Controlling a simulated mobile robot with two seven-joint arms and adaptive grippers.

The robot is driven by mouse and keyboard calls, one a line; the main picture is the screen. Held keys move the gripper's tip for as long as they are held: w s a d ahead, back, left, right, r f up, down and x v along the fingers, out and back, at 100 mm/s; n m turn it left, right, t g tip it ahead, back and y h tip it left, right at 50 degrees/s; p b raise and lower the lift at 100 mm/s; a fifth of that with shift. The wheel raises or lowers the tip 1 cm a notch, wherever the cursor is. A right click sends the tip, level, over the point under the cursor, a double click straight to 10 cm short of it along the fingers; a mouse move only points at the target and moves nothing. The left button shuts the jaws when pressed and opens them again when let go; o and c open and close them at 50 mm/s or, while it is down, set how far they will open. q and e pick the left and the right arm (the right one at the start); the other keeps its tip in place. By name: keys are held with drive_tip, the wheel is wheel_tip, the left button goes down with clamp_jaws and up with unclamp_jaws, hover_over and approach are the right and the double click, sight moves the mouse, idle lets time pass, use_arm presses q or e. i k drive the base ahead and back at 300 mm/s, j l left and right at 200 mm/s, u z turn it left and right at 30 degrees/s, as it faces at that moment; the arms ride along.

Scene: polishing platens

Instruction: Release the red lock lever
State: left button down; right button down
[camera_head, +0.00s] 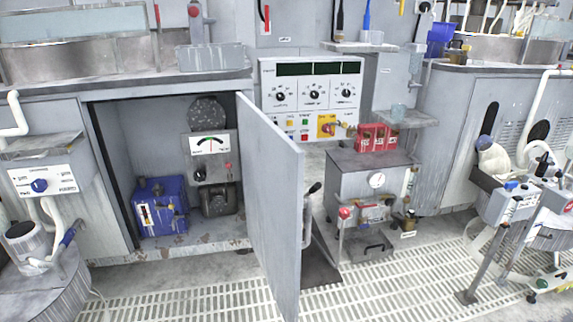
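Several red parts show, and I cannot tell which one is the red lock lever. A red handle (267,18) is on the back wall panel. A red and yellow switch (327,126) is on the white control panel (300,95). Neither of my grippers is in view.
The cabinet door (270,190) stands open toward me, left of the grey box. A blue pump-like unit (158,208) sits in the cabinet. Red containers (376,138) stand on the grey box. Equipment with hoses crowds the right and left edges. Grated floor (400,285) is clear in front.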

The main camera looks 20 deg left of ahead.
sight(228, 166)
drive_tip(key=i+j+z, duration=0.1)
drive_tip(key=j+z, duration=0.2)
drive_tip(key=j, duration=0.25)
drive_tip(key=j+z, duration=0.3)
drive_tip(key=j, duration=0.2)
drive_tip(key=j+z, duration=0.1)
drive_tip(key=j, duration=0.9)
